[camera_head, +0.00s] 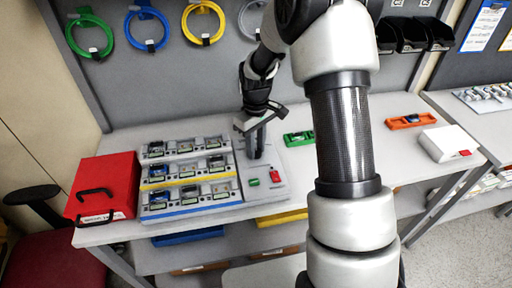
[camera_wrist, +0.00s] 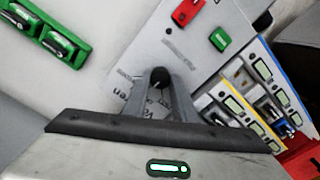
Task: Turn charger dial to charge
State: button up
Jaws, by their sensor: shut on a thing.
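The charger's grey panel (camera_head: 290,186) stands on the workbench, just right of the pump rack; it also shows in the wrist view (camera_wrist: 200,65). It carries a green button (camera_head: 254,182) and a red switch (camera_head: 275,177). In the wrist view a round black dial (camera_wrist: 160,75) sits between my fingertips. My gripper (camera_wrist: 160,82) points down at the panel and is shut on this dial. In the head view my gripper (camera_head: 256,152) is over the back part of the panel and hides the dial. The dial's pointer and most of the printed lettering are hidden by the fingers.
A rack (camera_head: 190,190) of several pumps stands close on the left, with a red box (camera_head: 105,188) beyond it. A green holder (camera_head: 298,138) lies to the right, then an orange holder (camera_head: 410,121) and a white box (camera_head: 450,143). Coiled cables (camera_head: 147,28) hang behind.

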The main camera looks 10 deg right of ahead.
dwell(0.5)
jog(key=o, duration=1)
jog(key=shift+o, duration=0.2)
notch_tip(320, 180, up, 18)
jog(key=shift+f, duration=0.2)
jog(key=s+r+m+t, duration=0.2)
jog(key=s+r+m, duration=0.1)
jog(key=s, duration=0.9)
jog(key=s+r+m+t, duration=0.3)
jog(key=s+r, duration=0.3)
jog(key=s, duration=0.7)
jog(key=shift+s+d+t+p, duration=0.15)
jog(key=shift+d+t+p, duration=0.15)
jog(key=shift+p, duration=0.15)
